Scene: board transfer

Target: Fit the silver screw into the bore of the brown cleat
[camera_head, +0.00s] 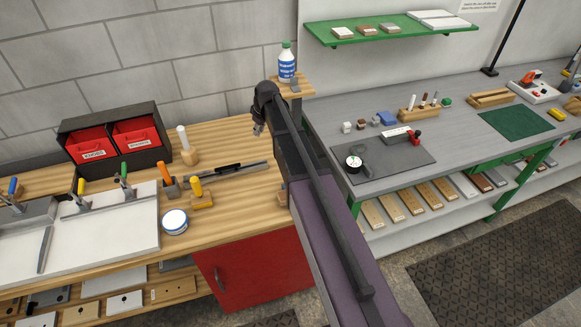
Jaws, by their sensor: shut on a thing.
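My gripper (258,129) is at the end of my dark arm, above the wooden bench near its back right part. It is small in this view and partly hidden by my arm. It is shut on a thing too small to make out. I cannot pick out the silver screw. I cannot tell which piece, if any, is the brown cleat.
The wooden bench (236,207) holds a black bin rack (97,128), a dark rail (228,171), upright-handled tools and a round white tin (175,221). A bottle (287,64) stands behind my arm. The grey bench (325,107) at right holds a dark mat (400,172) and small blocks.

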